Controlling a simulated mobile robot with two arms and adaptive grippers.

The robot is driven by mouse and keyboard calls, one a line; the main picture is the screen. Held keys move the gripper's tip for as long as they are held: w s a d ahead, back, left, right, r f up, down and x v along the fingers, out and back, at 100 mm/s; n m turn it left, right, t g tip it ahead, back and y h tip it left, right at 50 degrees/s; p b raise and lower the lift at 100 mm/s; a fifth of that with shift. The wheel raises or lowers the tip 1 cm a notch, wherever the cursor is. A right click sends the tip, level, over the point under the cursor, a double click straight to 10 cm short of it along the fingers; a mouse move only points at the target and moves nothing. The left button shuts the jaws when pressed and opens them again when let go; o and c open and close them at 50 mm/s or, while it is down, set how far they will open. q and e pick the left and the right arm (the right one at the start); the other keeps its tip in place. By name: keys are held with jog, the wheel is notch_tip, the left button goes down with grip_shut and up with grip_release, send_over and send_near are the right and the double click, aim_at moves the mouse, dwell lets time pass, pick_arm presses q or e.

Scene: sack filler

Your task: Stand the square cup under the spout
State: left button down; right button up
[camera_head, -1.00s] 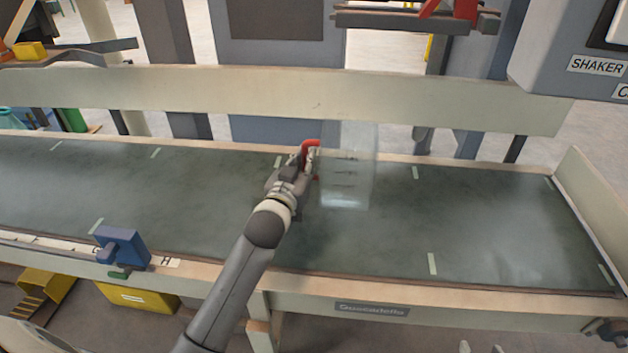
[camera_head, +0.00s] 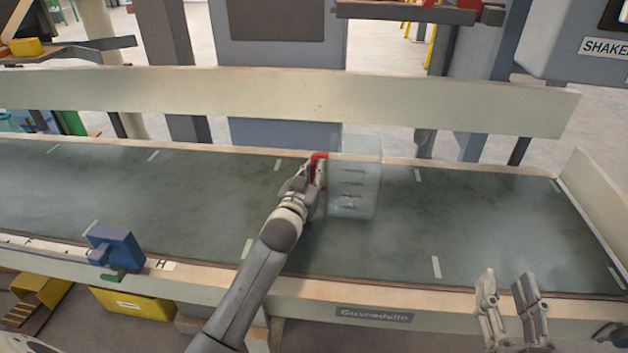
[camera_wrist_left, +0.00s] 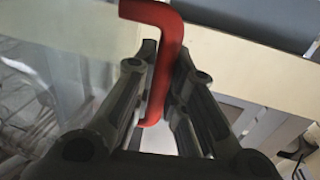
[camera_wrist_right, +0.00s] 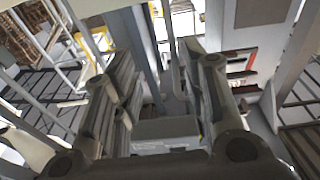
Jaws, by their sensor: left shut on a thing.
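The square cup (camera_head: 353,188) is clear, with dark marks on its side and a red handle (camera_head: 318,158). My left gripper (camera_head: 316,178) is shut on that handle, at the cup's left side. The cup looks upright over the bench; I cannot tell whether its base touches the surface. In the left wrist view the red handle (camera_wrist_left: 165,70) runs between the fingers, with the clear wall (camera_wrist_left: 65,75) to the left. My right gripper (camera_head: 508,298) is open and empty at the front right of the bench; its spread fingers show in the right wrist view (camera_wrist_right: 155,95). No spout is clearly visible.
The dark bench top (camera_head: 460,225) is mostly bare, with pale tape marks. A cream rail (camera_head: 250,98) runs behind it. A blue clamp (camera_head: 116,247) sits at the front left edge. A grey box labelled "SHAKE..." (camera_head: 575,42) hangs at upper right.

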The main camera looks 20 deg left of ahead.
pick_arm(q)
jog(key=shift+f+b, duration=0.35)
jog(key=shift+f, duration=0.5)
pick_arm(e)
jog(key=shift+s+a+r+t+y, duration=0.1)
jog(key=shift+s+r+t+y, duration=0.1)
jog(key=shift+r+t, duration=0.4)
jog(key=shift+s+a+r+t+y, duration=0.15)
jog(key=shift+r+t, duration=0.2)
jog(key=shift+r, duration=0.5)
jog(key=shift+s+d+r+t+y, duration=0.1)
jog(key=shift+s+r+t+y, duration=0.1)
jog(key=shift+r+t, duration=0.4)
jog(key=shift+r, duration=0.15)
pick_arm(q)
jog(key=shift+f, duration=0.15)
jog(key=c, duration=1.5)
grip_release()
pick_arm(e)
jog(key=shift+s+r, duration=0.1)
jog(key=shift+r, duration=0.1)
jog(key=shift+f, duration=0.1)
